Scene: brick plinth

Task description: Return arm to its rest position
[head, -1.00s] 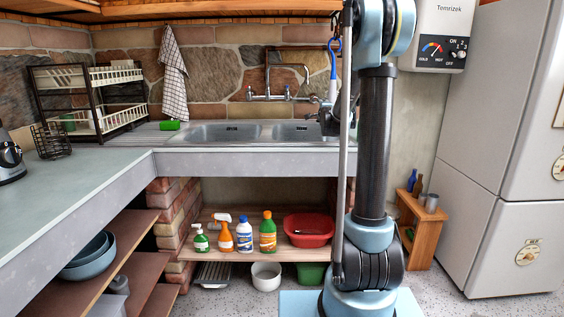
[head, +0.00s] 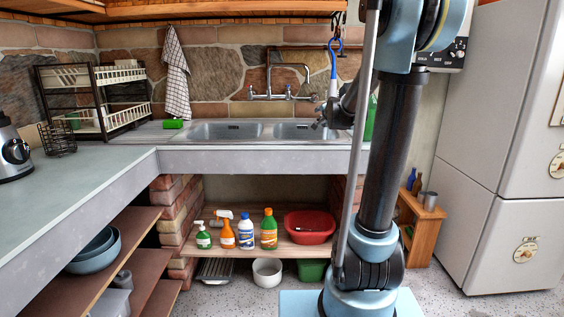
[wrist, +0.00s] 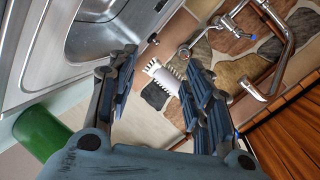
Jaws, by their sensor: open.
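My gripper (head: 324,120) is above the right end of the sink (head: 262,131), at the end of my folded arm. In the wrist view my gripper (wrist: 163,72) has its two dark fingers spread apart with nothing held between them. The white head of a hanging brush (wrist: 164,76) shows beyond the gap between the fingers. In the head view this brush (head: 333,72) has a blue handle and hangs on the back wall. My upright arm stands in front of the counter and hides part of the wall.
A green container (head: 371,118) stands behind my arm, and it also shows in the wrist view (wrist: 40,132). The tap (head: 270,97) is left of my gripper. A water heater (head: 444,56) and a fridge (head: 500,150) stand at the right. A dish rack (head: 95,98) is left.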

